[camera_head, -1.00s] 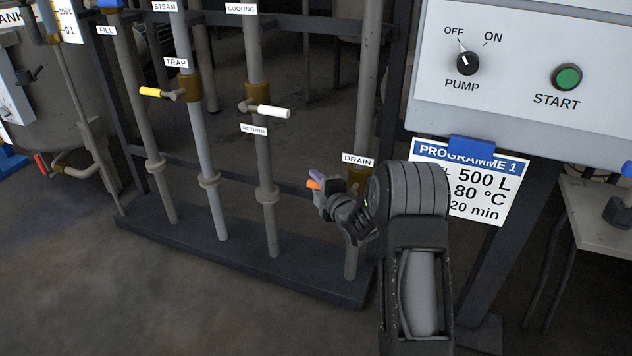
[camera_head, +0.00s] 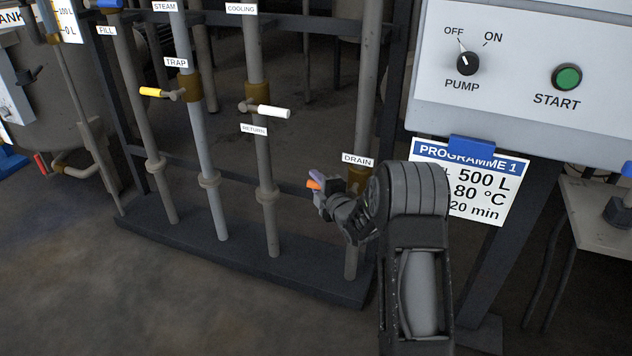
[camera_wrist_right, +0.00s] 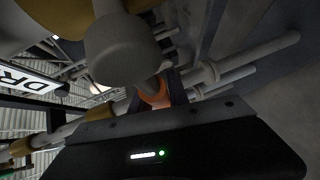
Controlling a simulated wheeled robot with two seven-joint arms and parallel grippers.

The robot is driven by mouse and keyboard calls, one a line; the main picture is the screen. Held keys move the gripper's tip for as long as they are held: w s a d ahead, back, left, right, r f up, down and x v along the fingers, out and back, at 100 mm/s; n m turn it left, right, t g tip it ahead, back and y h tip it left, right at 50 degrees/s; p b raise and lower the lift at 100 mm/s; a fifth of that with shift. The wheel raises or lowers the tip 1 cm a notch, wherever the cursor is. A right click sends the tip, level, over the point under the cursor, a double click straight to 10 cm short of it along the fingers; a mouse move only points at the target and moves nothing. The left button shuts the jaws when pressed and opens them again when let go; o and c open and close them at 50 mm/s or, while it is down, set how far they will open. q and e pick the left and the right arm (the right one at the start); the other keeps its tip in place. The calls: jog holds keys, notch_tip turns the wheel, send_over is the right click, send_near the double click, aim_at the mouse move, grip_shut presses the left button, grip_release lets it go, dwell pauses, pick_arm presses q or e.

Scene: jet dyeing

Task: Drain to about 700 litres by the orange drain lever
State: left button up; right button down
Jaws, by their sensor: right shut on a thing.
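The orange drain lever (camera_head: 313,184) sticks out to the left of the drain pipe, below the DRAIN label (camera_head: 358,160). My right gripper (camera_head: 321,190) is shut on it; only the orange end shows past the fingers. In the right wrist view a piece of the orange lever (camera_wrist_right: 155,95) shows between my gripper body and a rounded grey valve part (camera_wrist_right: 122,50). The drain pipe (camera_head: 351,258) is partly hidden by my right arm. The tank's litre scale (camera_head: 67,22) is cut off at the top left, and no level can be read. My left gripper is not in view.
Left of the drain stand the return pipe with a white lever (camera_head: 274,111) and the trap pipe with a yellow lever (camera_head: 152,92). At right is the control panel (camera_head: 520,70), its pump knob (camera_head: 467,64) toward OFF. A programme card (camera_head: 488,190) hangs below it.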

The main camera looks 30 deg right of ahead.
jog(key=f+n+g, duration=0.2)
jog(key=f, duration=0.1)
jog(key=s+d+f+n+g, duration=0.1)
jog(key=f+g, duration=0.1)
jog(key=shift+s+h+p, duration=0.1)
jog(key=shift+h+p, duration=0.2)
jog(key=shift+p, duration=0.05)
jog(key=c, duration=1.3)
grip_release()
jog(key=shift+a, duration=0.1)
jog(key=p+v, duration=0.2)
jog(key=v, duration=0.5)
jog(key=shift+s+a+r+p, duration=0.1)
jog(key=shift+s+r+p, duration=0.05)
jog(key=shift+s+p, duration=0.2)
